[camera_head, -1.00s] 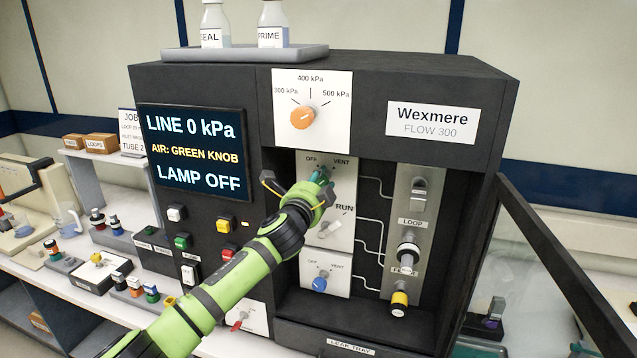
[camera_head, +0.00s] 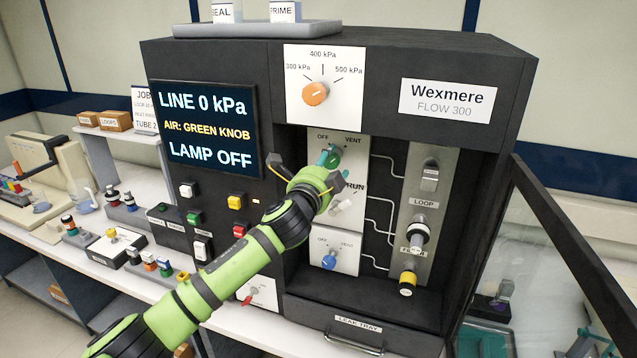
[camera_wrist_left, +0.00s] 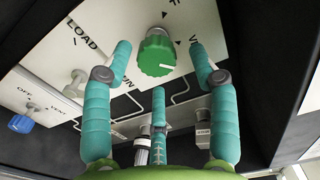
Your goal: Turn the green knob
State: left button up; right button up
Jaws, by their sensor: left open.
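The green knob (camera_head: 334,157) sits on the upper white plate of the dark machine, under the OFF and VENT marks. It shows whole in the left wrist view (camera_wrist_left: 157,54), with a white line on its face. My left gripper (camera_head: 327,168) is just in front of it, partly covering it in the head view. Its teal fingers (camera_wrist_left: 159,62) are open, two beside the knob and one below it, with gaps visible around the knob. Contact is not evident. My right gripper is in neither view.
A white toggle (camera_head: 342,206) and a blue knob (camera_head: 329,260) sit below. An orange knob (camera_head: 315,93) is above. Fittings on a metal strip (camera_head: 421,180) stand to the right. An open clear door (camera_head: 575,240) flanks the right side. The screen (camera_head: 205,128) reads LINE 0 kPa, LAMP OFF.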

pick_arm(q)
jog(key=v, duration=0.9)
jog(key=shift+d+r, duration=0.1)
jog(key=shift+d, duration=0.05)
